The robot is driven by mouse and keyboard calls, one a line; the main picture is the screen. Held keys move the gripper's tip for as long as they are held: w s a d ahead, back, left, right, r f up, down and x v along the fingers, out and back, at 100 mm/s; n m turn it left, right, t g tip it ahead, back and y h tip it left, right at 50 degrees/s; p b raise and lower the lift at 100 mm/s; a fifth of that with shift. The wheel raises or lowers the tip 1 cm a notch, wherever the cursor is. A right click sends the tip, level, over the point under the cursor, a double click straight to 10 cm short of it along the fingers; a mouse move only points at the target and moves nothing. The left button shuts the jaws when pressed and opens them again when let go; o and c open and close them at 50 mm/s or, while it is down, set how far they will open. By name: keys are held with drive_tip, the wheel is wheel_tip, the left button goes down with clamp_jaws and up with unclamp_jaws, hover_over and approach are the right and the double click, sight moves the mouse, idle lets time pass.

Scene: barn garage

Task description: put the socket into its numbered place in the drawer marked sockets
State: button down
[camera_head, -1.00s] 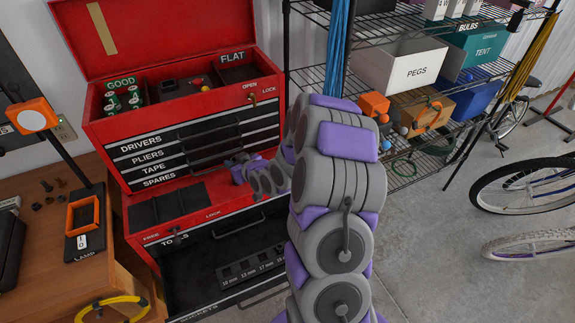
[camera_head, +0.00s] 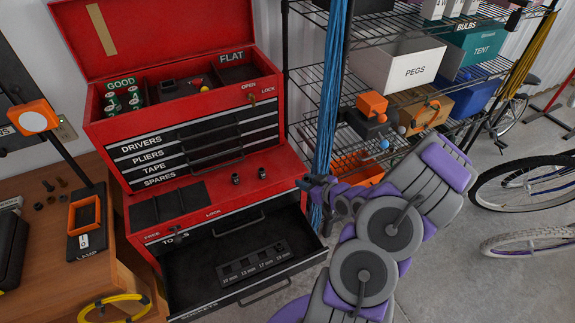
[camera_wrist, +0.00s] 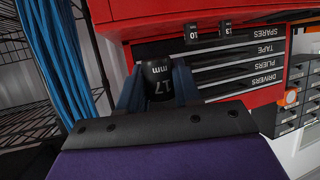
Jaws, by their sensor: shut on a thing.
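My gripper (camera_wrist: 157,88) is shut on a black socket (camera_wrist: 158,75) marked 17 mm, seen between the fingers in the wrist view. In the head view my gripper (camera_head: 308,183) is in the air just right of the red chest, above the open drawer's right end; the held socket is too small to make out there. The drawer marked sockets (camera_head: 188,270) is pulled out at the bottom. Inside it is a dark holder (camera_head: 254,264) with a row of places labelled 10, 13, 17 and 19 mm. No socket is visible in the holder.
Two other sockets, 10 (camera_wrist: 200,32) and 13 (camera_wrist: 236,28), stand on the chest's red ledge (camera_head: 285,165). The drivers, pliers, tape and spares drawers are shut. A wire shelf (camera_head: 330,92) with hanging blue cords (camera_head: 328,120) stands close at the right. The space above the open drawer is clear.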

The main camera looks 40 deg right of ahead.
drive_tip(key=b, duration=0.1)
hover_over(287, 165)
drive_tip(key=shift+s+a+f, duration=0.1)
drive_tip(key=shift+s+f, duration=0.25)
drive_tip(key=shift+f, duration=0.35)
drive_tip(key=shift+w+f+b, duration=0.25)
drive_tip(key=shift+w+f, duration=0.05)
drive_tip(key=shift+f, duration=0.2)
drive_tip(key=shift+w+f+b, duration=0.25)
drive_tip(key=shift+f, duration=0.25)
drive_tip(key=shift+f+p, duration=0.35)
drive_tip(key=shift+f, duration=0.25)
drive_tip(key=c, duration=0.8)
unclamp_jaws()
drive_tip(key=shift+f, duration=0.15)
drive_tip(key=shift+f+b, duration=0.15)
drive_tip(key=shift+b, duration=0.3)
